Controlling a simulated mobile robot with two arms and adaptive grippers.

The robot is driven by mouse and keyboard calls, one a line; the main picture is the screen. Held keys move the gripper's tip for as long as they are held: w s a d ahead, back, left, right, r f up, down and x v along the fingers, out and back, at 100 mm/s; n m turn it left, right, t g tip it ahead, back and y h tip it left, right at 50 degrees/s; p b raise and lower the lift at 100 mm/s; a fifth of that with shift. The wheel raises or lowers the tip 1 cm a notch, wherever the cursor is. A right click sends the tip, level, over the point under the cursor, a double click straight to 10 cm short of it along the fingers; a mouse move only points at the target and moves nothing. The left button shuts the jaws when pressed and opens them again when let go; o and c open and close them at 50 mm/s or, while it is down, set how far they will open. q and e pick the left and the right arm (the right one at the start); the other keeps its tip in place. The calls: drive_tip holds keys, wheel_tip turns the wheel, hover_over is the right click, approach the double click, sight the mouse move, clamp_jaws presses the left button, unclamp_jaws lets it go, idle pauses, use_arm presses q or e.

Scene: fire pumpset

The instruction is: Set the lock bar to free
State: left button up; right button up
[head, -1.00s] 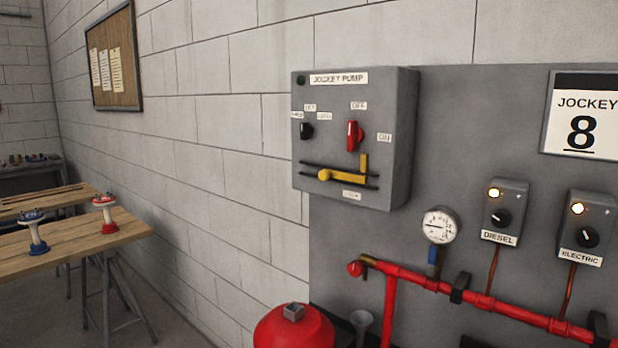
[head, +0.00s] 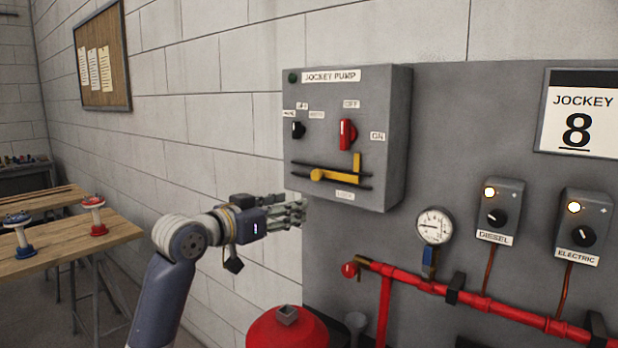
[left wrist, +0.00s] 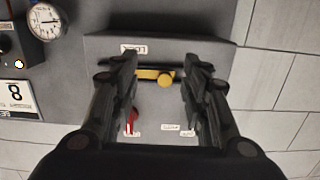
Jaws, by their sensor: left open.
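The yellow lock bar (head: 335,176) sits on dark rails low on the front of the grey jockey pump box (head: 395,140), above a LOCK label (head: 345,195). Its knob is at the left and an upright arm rises at its right end, below the red switch (head: 347,133). My left gripper (head: 303,212) is open and empty, left of and below the box's lower edge. In the left wrist view, upside down, the yellow bar (left wrist: 154,75) lies between the two open fingers (left wrist: 160,95), apart from them. My right gripper is not in view.
A black selector knob (head: 298,130) is left of the red switch. A gauge (head: 435,226), diesel and electric boxes (head: 498,212), and red pipe (head: 470,297) are at right. A red tank (head: 288,330) stands below. A wooden bench (head: 75,245) is at left.

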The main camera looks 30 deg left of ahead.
use_arm(q)
drive_tip(key=t, duration=0.1)
approach(315, 175)
drive_tip(key=s, duration=0.3)
drive_tip(key=w+p, duration=0.3)
drive_tip(key=w, duration=0.6)
drive_tip(key=shift+w+d+r+p, duration=0.1)
drive_tip(key=shift+w+r+p, duration=0.05)
drive_tip(key=shift+w+p, duration=0.25)
drive_tip(key=shift+w, duration=0.7)
drive_tip(key=shift+d, duration=0.1)
